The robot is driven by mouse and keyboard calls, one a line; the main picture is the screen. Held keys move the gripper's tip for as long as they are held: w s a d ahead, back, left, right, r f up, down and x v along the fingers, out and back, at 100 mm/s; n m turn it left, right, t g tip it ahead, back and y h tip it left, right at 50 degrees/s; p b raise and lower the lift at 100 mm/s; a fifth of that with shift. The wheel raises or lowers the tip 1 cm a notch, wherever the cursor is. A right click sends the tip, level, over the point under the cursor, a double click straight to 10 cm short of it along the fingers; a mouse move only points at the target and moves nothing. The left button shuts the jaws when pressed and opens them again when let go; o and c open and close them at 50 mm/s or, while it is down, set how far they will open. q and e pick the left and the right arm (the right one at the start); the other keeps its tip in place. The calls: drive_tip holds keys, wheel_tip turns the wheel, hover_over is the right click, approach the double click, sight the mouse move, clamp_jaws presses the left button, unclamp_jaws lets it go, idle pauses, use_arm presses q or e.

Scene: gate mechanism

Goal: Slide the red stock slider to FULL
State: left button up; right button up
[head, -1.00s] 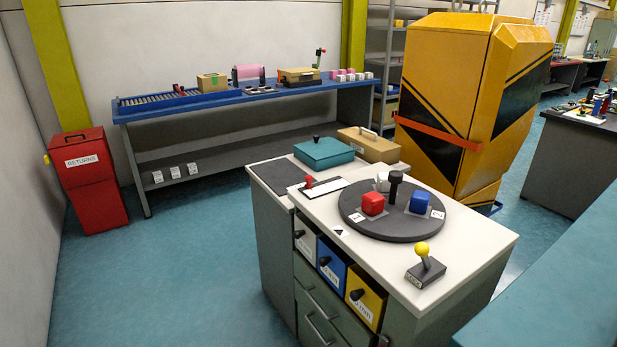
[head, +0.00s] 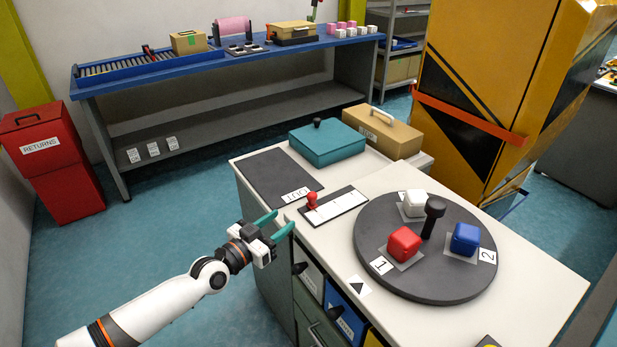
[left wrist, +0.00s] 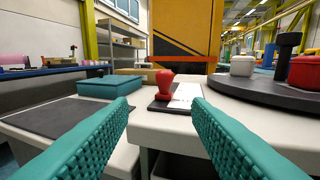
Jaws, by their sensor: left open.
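The red stock slider (head: 312,200) is a small red knob at the left end of a white strip on a dark-edged plate (head: 345,205), on the white counter. In the left wrist view the red knob (left wrist: 165,84) stands upright, ahead of and between my fingers. My left gripper (head: 280,223) is open and empty, just off the counter's left edge and short of the knob, not touching it. The teal fingers also show in the left wrist view (left wrist: 162,125). I cannot read a FULL label. My right gripper is not in view.
A round dark turntable (head: 400,275) with a red cube (head: 404,244), a blue cube (head: 465,239), a white block (head: 414,203) and a black post (head: 432,218) stands right of the slider. A teal box (head: 327,144) and a dark mat (head: 281,178) lie behind it.

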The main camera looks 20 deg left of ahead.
sight(310, 195)
use_arm(q)
drive_tip(key=w+d, duration=0.1)
drive_tip(key=w+d+r, duration=0.1)
drive_tip(key=w, duration=0.1)
drive_tip(key=w+d, duration=0.1)
drive_tip(key=w, duration=0.1)
drive_tip(key=shift+r, duration=0.3)
drive_tip(key=b+x, duration=0.1)
drive_tip(key=x, duration=0.4)
drive_tip(key=shift+w+f+b, duration=0.15)
drive_tip(key=shift+w+b, duration=0.05)
drive_tip(key=shift+b, duration=0.15)
drive_tip(key=shift+w+d, duration=0.2)
drive_tip(key=shift+w, duration=0.1)
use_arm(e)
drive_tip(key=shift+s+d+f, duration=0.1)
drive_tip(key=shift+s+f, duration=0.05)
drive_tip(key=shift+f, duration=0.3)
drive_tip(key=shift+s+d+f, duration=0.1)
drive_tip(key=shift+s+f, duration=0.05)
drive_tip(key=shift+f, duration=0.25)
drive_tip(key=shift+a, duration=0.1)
use_arm(q)
clamp_jaws()
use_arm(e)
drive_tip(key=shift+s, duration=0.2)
